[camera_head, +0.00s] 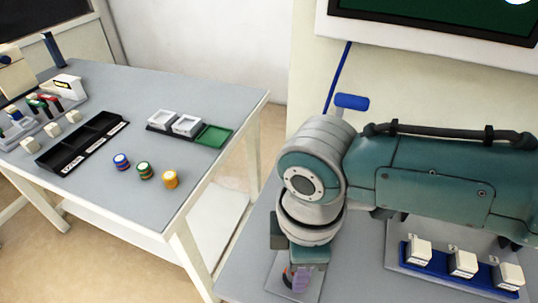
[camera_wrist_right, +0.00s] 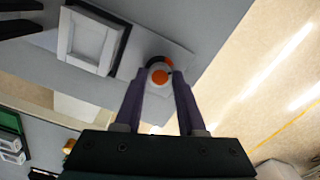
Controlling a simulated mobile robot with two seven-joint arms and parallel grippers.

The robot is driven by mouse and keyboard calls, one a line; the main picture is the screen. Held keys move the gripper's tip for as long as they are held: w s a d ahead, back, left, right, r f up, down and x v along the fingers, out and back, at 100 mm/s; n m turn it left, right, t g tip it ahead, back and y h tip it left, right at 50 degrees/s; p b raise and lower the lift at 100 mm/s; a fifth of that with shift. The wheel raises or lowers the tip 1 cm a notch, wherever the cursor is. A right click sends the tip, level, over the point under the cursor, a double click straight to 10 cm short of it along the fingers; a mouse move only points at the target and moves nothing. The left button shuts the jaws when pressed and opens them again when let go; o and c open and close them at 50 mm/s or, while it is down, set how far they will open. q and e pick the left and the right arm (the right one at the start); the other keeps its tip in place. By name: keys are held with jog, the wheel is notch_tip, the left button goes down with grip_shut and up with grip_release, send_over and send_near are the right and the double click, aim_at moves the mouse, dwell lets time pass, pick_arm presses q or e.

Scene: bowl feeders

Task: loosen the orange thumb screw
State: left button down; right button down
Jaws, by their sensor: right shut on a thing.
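The orange thumb screw (camera_wrist_right: 159,76) shows in the right wrist view as a round orange head with a dark, partly ringed collar on a light plate (camera_wrist_right: 178,48). My right gripper (camera_wrist_right: 161,84) has its two purple fingers on either side of the screw head, shut on it. In the head view my right gripper (camera_head: 299,278) points down at the near table's left end, over a grey plate (camera_head: 312,289). The screw is mostly hidden there by the gripper.
A blue rack (camera_head: 434,266) with three white blocks stands right of my right gripper, under my forearm. On the left table are a black tray (camera_head: 62,158), stacked coloured discs (camera_head: 144,170), white trays (camera_head: 186,125) and a green tray (camera_head: 213,136). A floor gap separates the tables.

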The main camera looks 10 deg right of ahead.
jog(key=n, duration=0.3)
jog(key=shift+n, duration=1.3)
jog(key=c, duration=0.5)
grip_release()
jog(key=shift+r, duration=0.1)
jog(key=shift+r+p, duration=0.3)
jog(key=shift+p, duration=0.05)
notch_tip(320, 180, up, 9)
jog(key=p, duration=0.2)
jog(key=shift+p, duration=0.4)
